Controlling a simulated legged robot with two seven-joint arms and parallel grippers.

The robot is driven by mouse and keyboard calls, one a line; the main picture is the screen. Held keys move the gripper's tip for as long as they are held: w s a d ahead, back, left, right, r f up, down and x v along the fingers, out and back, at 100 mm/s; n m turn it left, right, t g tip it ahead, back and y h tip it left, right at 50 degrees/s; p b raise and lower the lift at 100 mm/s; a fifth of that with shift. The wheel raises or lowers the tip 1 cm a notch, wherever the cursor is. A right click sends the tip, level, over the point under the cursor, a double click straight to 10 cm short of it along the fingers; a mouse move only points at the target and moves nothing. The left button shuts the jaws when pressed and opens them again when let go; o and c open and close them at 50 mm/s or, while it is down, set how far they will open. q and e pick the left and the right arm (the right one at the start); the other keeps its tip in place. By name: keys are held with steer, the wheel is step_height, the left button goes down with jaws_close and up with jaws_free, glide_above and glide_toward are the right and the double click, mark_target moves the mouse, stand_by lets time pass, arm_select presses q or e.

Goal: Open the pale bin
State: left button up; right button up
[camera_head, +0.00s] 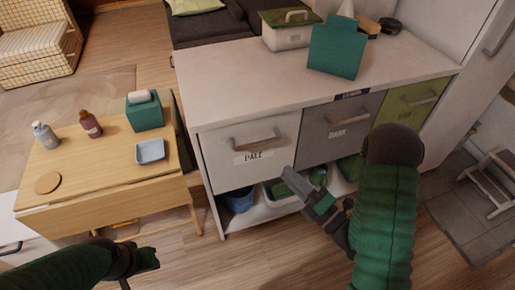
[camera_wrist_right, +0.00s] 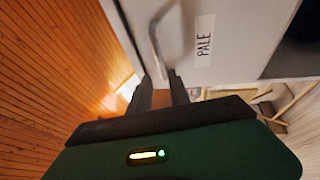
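The pale bin (camera_head: 225,172) is the light front panel at the left end of the counter, with a "PALE" label and a grey bar handle (camera_head: 257,142). It looks shut, about level with the dark front beside it. My right gripper (camera_head: 290,181) is in front of the panel's lower right, apart from the handle.
A dark bin (camera_head: 338,130) and a green bin (camera_head: 408,103) sit to the right. Below is an open shelf with a blue bucket (camera_head: 238,200) and a tray of green items. A wooden table (camera_head: 100,180) with bottles and a small dish stands left. Floor in front is clear.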

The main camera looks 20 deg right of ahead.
mark_target(257, 142)
steer(key=x, duration=1.4)
steer(key=shift+a+f, duration=0.1)
jaws_close()
steer(key=shift+s+f, duration=0.1)
steer(key=shift+f, duration=0.05)
stand_by(0.5)
